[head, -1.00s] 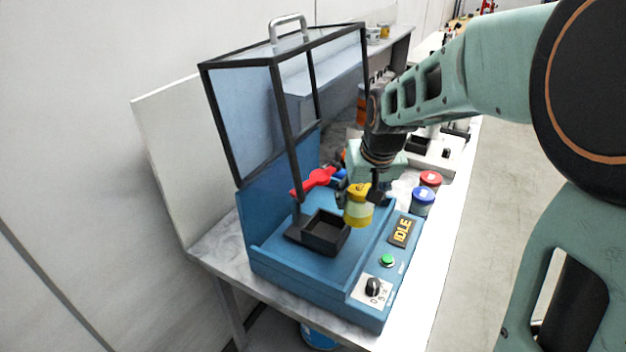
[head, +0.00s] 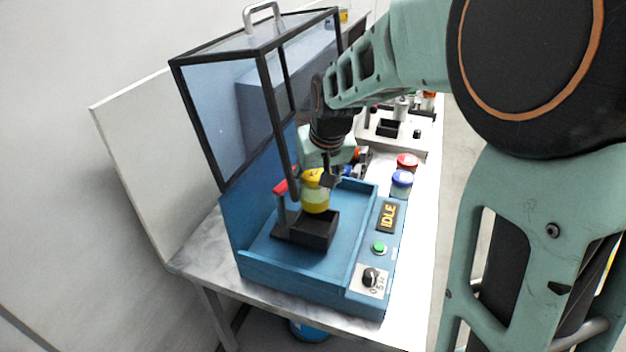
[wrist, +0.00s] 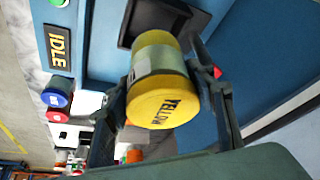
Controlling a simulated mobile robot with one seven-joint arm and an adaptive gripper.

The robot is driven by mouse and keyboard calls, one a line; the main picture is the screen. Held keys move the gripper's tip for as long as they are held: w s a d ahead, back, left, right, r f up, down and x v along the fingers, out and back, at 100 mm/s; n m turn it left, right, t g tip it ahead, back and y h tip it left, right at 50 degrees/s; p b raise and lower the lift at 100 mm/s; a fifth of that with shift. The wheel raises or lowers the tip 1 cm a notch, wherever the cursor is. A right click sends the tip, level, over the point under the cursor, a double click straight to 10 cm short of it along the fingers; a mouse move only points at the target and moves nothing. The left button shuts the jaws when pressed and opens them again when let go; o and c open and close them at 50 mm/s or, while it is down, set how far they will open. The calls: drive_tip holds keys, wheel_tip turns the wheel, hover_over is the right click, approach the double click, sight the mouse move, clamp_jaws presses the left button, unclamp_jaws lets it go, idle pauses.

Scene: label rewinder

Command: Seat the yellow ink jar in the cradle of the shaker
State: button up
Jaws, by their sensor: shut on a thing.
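The yellow ink jar (head: 314,190) has a yellow lid and a pale band, and it is held by my gripper (head: 328,180). In the wrist view the jar (wrist: 160,80) lies between both fingers, with its lettered lid toward the camera. The shaker (head: 262,258) is a blue machine with a raised clear hood. Its black cradle (head: 318,236) is a square open box. In the head view the jar appears just above the cradle's far edge; the wrist view shows the cradle (wrist: 128,30) beyond it. Whether they touch cannot be told. A red clamp arm (head: 283,187) is partly hidden behind a hood post.
The shaker's panel has an IDLE display (head: 387,215), a green button (head: 379,248) and a black knob (head: 370,276). A red-lidded jar (head: 407,161) and a blue-lidded jar (head: 401,179) stand on the bench behind it. The hood's frame post (head: 278,115) rises close beside my gripper.

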drive_tip(key=shift+f+b, duration=2.85)
drive_tip(key=shift+f, duration=1.4)
